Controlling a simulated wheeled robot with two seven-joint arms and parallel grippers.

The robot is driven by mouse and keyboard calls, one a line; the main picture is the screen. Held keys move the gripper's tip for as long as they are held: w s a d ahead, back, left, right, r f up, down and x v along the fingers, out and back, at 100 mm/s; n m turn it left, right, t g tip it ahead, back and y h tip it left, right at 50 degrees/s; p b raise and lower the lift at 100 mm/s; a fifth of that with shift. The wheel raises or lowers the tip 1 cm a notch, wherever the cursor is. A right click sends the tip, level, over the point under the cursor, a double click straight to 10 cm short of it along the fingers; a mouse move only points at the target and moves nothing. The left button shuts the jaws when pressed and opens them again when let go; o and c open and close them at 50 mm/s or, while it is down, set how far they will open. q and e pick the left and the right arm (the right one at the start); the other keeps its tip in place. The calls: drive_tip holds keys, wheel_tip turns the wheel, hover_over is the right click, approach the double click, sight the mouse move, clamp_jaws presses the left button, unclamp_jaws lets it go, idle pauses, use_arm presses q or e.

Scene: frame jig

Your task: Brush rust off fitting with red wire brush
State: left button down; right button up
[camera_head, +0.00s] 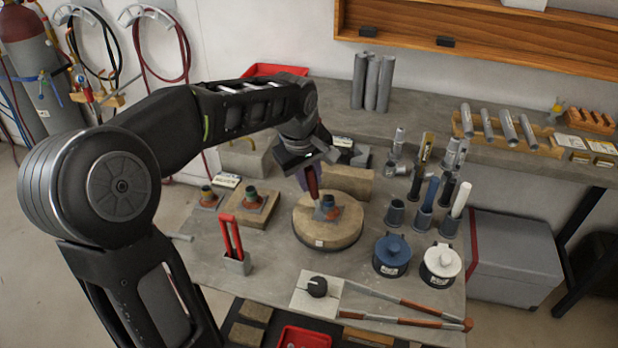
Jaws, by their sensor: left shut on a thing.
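My left gripper (309,170) reaches in from the left and is shut on a red-handled tool, which looks like the red wire brush (313,184). The brush points down, its lower end at or just above a fitting (328,211) with a greyish base and some rust-brown colour. I cannot tell whether the bristles touch it. The fitting sits on a round wooden block (318,238) in the middle of the bench. Two similar fittings stand to the left, one on a wooden board (255,217) and one further left (208,199). My right gripper is not in view.
A grey holder with red handles (234,260) stands front left of the block. A blue-lidded pot (391,256) and a white-lidded pot (441,264) stand right, with several upright holders behind. Long red-and-grey tongs (405,302) lie in front. Bare bench shows around the block.

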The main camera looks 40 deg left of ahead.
use_arm(q)
drive_tip(key=shift+w+a+p, duration=0.2)
drive_tip(key=shift+w+p, duration=0.1)
drive_tip(key=shift+w, duration=0.25)
drive_tip(key=shift+w+a+p, duration=0.2)
drive_tip(key=shift+w+p, duration=0.05)
drive_tip(key=shift+w, duration=0.3)
drive_tip(key=shift+s+d+b, duration=0.25)
drive_tip(key=shift+s+b, duration=0.25)
drive_tip(key=shift+s, duration=0.15)
drive_tip(key=shift+s+d, duration=0.2)
drive_tip(key=shift+s, duration=0.3)
drive_tip(key=shift+s, duration=0.1)
drive_tip(key=shift+s+d+b, duration=0.2)
drive_tip(key=shift+s+b, duration=0.15)
drive_tip(key=shift+s, duration=0.2)
drive_tip(key=shift+s+d+b, duration=0.2)
drive_tip(key=shift+s+b, duration=0.1)
drive_tip(key=shift+s, duration=0.25)
